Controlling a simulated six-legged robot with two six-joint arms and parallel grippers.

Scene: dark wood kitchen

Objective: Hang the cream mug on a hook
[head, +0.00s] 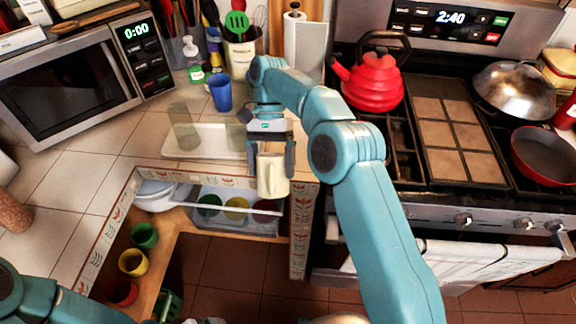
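The cream mug (272,176) is upright between the fingers of my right gripper (271,158), which is shut on it. The mug is near the counter's front edge, in front of a white tray (205,143), with its handle facing me. My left arm shows only at the bottom left corner, and its gripper is out of view. I cannot make out any hook.
A clear bin (232,222) with green and yellow items sits below the counter edge. A blue cup (221,93) and utensil holders stand behind. A microwave (75,85) is at left; a stove with a red kettle (372,86) is at right. The left counter is mostly clear.

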